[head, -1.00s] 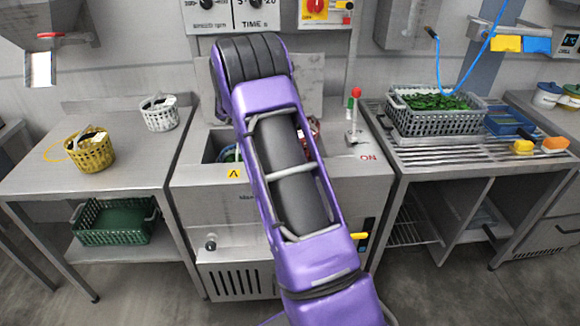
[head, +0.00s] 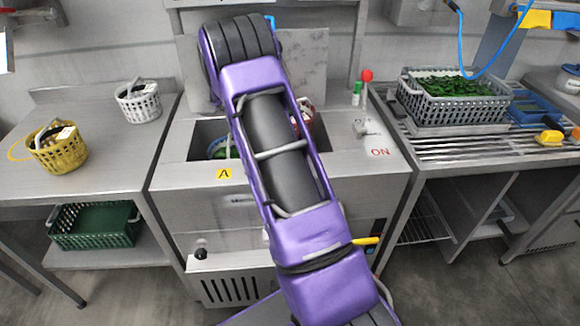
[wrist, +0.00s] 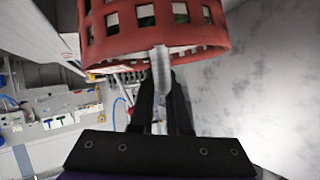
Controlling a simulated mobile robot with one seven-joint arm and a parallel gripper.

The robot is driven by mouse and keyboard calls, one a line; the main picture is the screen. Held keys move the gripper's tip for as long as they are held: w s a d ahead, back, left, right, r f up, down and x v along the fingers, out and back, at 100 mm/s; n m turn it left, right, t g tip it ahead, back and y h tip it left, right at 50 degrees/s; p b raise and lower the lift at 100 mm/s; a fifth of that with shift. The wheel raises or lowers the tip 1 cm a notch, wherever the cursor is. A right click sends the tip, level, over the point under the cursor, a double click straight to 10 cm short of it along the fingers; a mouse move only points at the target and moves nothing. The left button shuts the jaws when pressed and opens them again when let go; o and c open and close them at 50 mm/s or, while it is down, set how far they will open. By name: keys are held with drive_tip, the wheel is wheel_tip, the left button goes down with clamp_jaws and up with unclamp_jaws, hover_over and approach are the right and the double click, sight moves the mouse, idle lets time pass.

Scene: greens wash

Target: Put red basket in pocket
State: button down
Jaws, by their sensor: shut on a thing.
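The red basket (wrist: 155,35) fills the top of the wrist view, with pale and green contents showing through its slots. My gripper (wrist: 162,80) is shut on its grey handle (wrist: 161,65), seen end-on between the dark fingers. In the head view, a small part of the red basket (head: 304,116) shows past my purple arm, over or in the machine's well; its exact height is unclear. The well (head: 203,137) is partly hidden by my arm. A blue-green basket (head: 219,149) shows in its left part. The gripper is hidden in the head view.
A yellow basket (head: 58,150) and a white basket (head: 139,102) stand on the left table. A red-topped lever (head: 366,76) rises at the machine's right. A grey crate of greens (head: 453,98) stands on the right rack. A green crate (head: 95,226) sits on the lower left shelf.

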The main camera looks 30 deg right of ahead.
wheel_tip(320, 180, down, 10)
drive_tip(key=shift+r+b, duration=0.1)
drive_tip(key=shift+b, duration=0.85)
drive_tip(key=shift+f, duration=0.25)
drive_tip(key=shift+f, duration=0.45)
drive_tip(key=c, duration=0.9)
unclamp_jaws()
